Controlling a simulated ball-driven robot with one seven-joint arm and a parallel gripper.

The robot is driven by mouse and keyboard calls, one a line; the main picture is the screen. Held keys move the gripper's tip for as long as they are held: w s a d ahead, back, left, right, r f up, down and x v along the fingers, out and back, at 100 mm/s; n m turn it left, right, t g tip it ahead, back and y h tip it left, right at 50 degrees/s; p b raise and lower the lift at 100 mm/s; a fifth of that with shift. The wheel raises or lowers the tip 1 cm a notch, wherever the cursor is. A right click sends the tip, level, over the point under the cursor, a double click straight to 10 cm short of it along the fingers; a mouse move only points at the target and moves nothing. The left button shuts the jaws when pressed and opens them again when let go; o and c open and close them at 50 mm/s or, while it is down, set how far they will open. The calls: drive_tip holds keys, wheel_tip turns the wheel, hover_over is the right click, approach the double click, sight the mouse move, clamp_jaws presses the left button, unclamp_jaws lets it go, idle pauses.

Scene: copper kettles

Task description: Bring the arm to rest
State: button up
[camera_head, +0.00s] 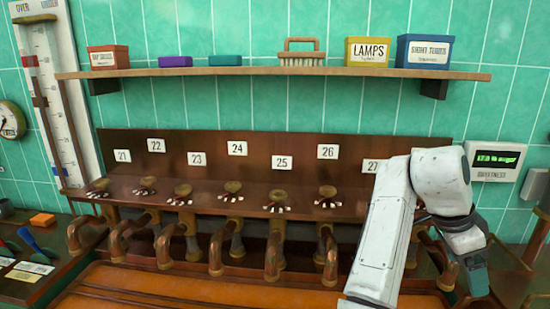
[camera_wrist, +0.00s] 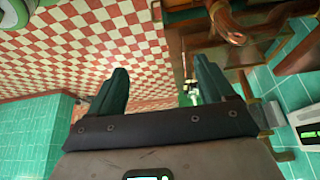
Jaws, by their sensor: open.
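My arm (camera_head: 385,235) rises from the bottom of the head view, right of centre, bends at a white joint and hangs down at the right. My gripper shows in the wrist view (camera_wrist: 160,92) with two dark green fingers set wide apart. Nothing is between the fingers. In the head view the gripper end points down near the right side, and its fingertips cannot be made out there. Past the fingers in the wrist view is a red and white checkered floor (camera_wrist: 80,50).
A wooden rack (camera_head: 260,163) with numbered tags and several copper pipe handles spans the middle, partly behind my arm. A shelf (camera_head: 225,71) above holds boxes and a brush (camera_head: 301,55). A display box (camera_head: 497,160) hangs at the right. An orange padded surface (camera_head: 190,290) lies in front.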

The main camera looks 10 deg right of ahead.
drive_tip(key=s+f+n+t, duration=0.1)
drive_tip(key=s+f+n, duration=0.5)
drive_tip(key=f, duration=0.4)
drive_tip(key=s+f+n+t, duration=0.2)
drive_tip(key=s+f+n, duration=0.4)
drive_tip(key=f, duration=0.5)
drive_tip(key=s+a+f+n+y, duration=0.4)
drive_tip(key=s+a+f+n, duration=0.5)
drive_tip(key=s+a, duration=0.5)
drive_tip(key=shift+s+a+f+y, duration=0.3)
drive_tip(key=shift+s+f+y, duration=0.1)
drive_tip(key=shift+s+f, duration=0.25)
drive_tip(key=shift+c, duration=0.3)
